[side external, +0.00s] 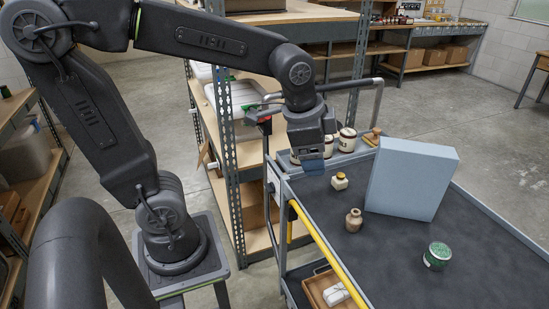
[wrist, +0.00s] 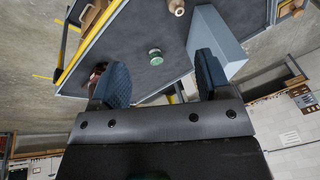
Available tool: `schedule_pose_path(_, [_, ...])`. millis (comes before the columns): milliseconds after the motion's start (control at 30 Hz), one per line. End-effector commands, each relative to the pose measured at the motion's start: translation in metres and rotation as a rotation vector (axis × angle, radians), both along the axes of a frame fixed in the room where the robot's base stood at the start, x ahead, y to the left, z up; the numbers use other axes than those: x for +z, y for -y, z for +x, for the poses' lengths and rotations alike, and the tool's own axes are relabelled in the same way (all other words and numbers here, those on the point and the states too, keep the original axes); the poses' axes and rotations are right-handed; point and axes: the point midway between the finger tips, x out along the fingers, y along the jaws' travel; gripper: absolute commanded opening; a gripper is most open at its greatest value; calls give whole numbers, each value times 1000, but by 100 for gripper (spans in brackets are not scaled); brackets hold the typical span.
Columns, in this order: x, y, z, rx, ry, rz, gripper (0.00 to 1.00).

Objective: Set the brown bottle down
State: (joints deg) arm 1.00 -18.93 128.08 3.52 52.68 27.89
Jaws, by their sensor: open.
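The brown bottle (side external: 354,220) is small and tan with a narrow neck. It stands upright on the dark top of the cart (side external: 385,262), in front of the blue-grey box. In the wrist view, a tan bottle-like shape (wrist: 177,7) at the top edge appears to be it, partly cut off. My gripper (side external: 313,166) is above the cart's far left part, behind and left of the bottle and apart from it. In the wrist view my gripper (wrist: 161,76) has its two blue fingers spread wide with nothing between them.
A blue-grey box (side external: 412,178) stands right of the bottle. Banded cream jars (side external: 347,140) line the back. A yellow rail (side external: 325,250) edges the cart's left side.

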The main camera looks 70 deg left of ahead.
Motion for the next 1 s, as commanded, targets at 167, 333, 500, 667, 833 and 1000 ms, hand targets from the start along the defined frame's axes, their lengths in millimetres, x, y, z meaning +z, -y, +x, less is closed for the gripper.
schedule_pose_path(167, [9, 2, -53, 287, 118, -141, 71])
schedule_pose_path(333, [6, 3, -78, 443, 171, -231, 71])
schedule_pose_path(500, [4, 4, -84, 484, 180, -255, 71])
schedule_pose_path(667, [5, 4, -83, 484, 180, -254, 71])
schedule_pose_path(833, [5, 4, -83, 482, 180, -253, 71])
schedule_pose_path(1000, [5, 4, -83, 482, 180, -253, 71])
